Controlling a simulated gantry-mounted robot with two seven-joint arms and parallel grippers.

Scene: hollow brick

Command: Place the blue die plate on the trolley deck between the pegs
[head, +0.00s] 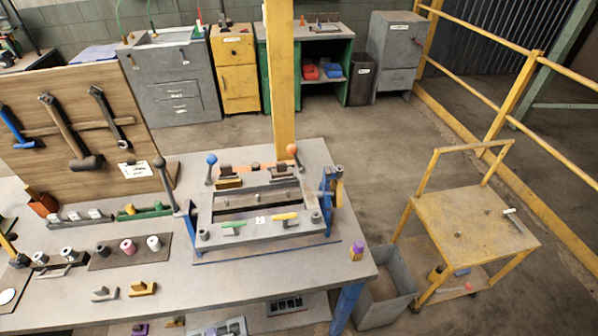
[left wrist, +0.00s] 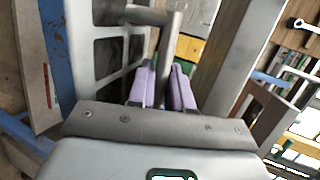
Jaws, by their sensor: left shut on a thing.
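The left wrist view shows my left gripper (left wrist: 163,85) with purple fingers shut on an upright grey bar handle (left wrist: 170,45). The handle appears joined to a grey plate with dark square openings (left wrist: 122,48), left of the fingers. I take this for the die plate; it looks grey here, and a blue edge (left wrist: 57,55) beside it may be separate. In the head view, the yellow trolley deck (head: 440,210) stands right of the bench, with small pegs (head: 485,197) on it. Neither gripper shows in the head view.
A fixture (head: 262,245) with levers fills the middle of the bench (head: 140,300). A yellow post (head: 280,80) rises behind it. Plates with openings (head: 285,305) lie under the bench. A grey bin (head: 384,300) stands between bench and trolley.

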